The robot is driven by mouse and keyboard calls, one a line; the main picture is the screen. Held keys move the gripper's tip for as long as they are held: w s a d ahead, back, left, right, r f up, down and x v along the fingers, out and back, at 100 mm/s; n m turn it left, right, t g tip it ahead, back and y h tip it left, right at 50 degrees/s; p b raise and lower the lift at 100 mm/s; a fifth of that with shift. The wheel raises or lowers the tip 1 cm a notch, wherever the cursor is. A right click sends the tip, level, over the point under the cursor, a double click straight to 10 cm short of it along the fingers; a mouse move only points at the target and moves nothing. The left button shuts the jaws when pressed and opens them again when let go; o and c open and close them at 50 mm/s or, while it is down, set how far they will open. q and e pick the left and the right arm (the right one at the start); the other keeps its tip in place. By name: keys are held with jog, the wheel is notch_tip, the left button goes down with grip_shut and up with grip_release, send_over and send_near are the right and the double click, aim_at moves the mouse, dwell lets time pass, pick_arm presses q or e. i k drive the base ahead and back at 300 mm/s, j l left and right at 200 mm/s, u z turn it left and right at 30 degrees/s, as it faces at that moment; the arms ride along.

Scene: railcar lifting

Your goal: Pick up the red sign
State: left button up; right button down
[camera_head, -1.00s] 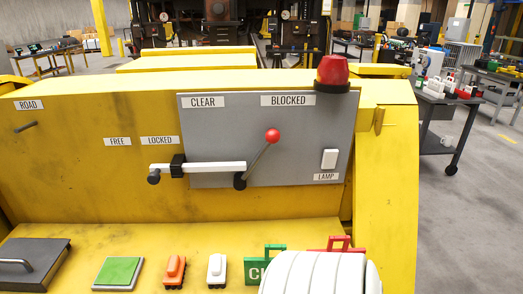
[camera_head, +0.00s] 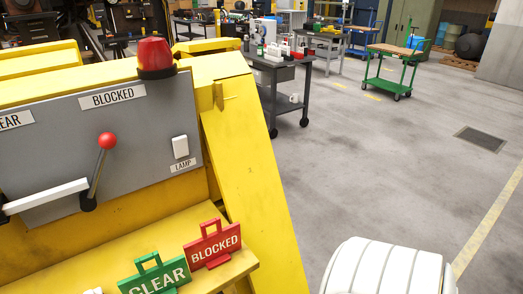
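The red sign (camera_head: 213,246), lettered BLOCKED and with a red handle on top, stands on the yellow ledge near its right end. A green sign (camera_head: 157,275) lettered CLEAR stands just left of it, cut off by the bottom edge. A white ribbed part of my arm (camera_head: 385,268) shows at the bottom right, apart from the red sign. Neither gripper's fingers are in view.
Open floor (camera_head: 390,170) lies to the right. A dark table (camera_head: 275,68) and a green cart (camera_head: 395,62) stand farther back.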

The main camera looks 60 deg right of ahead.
aim_at(214, 250)
jog(key=z, duration=1.3)
